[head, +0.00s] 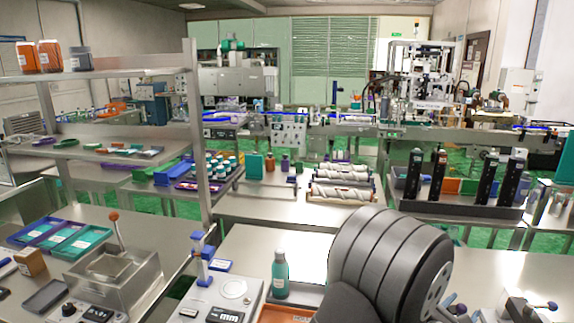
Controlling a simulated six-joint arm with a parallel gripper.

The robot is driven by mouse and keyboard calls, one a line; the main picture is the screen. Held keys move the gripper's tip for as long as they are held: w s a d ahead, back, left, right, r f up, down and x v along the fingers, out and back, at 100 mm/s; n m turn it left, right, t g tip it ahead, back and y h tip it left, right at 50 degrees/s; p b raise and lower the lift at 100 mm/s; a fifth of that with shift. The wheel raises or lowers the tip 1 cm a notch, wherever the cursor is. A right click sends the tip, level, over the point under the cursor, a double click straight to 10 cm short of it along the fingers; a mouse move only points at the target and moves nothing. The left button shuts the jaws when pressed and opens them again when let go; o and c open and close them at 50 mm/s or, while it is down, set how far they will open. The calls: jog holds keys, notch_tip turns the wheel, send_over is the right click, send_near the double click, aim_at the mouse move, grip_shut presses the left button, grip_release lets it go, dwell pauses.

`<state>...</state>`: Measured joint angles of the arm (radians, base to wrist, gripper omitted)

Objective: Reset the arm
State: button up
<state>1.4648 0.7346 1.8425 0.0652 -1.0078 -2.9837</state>
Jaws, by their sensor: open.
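My gripper is not in view. A large dark grey, ribbed, rounded part of my arm (385,255) fills the lower right of the middle in the head view. It stands over the near steel bench (285,240) and hides part of it. No fingertips show, and I cannot see anything held.
A teal bottle (280,275) stands just left of my arm, beside a white device with a blue post (203,262). A steel box with a lever (112,272) is farther left. Rollers (340,182) and a black-post rack (460,205) stand behind. Bench behind the bottle is clear.

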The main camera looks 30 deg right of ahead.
jog(key=shift+d, duration=0.3)
jog(key=shift+a, duration=0.15)
jog(key=a, duration=1.1)
jog(key=s+a, duration=0.1)
jog(key=a, duration=0.5)
jog(key=shift+a, duration=0.1)
jog(key=d, duration=1.1)
jog(key=w+d, duration=0.1)
jog(key=d, duration=0.5)
jog(key=shift+d, duration=0.2)
jog(key=shift+d+t, duration=0.2)
jog(key=shift+t, duration=0.1)
jog(key=shift+w+d+n+t+y, duration=0.15)
jog(key=shift+w+n+t, duration=0.25)
jog(key=shift+n+t, duration=0.35)
jog(key=shift+w+d+n+t+y, duration=0.15)
jog(key=shift+w+n+t, duration=0.35)
jog(key=shift+t, duration=0.45)
jog(key=shift+a, duration=0.1)
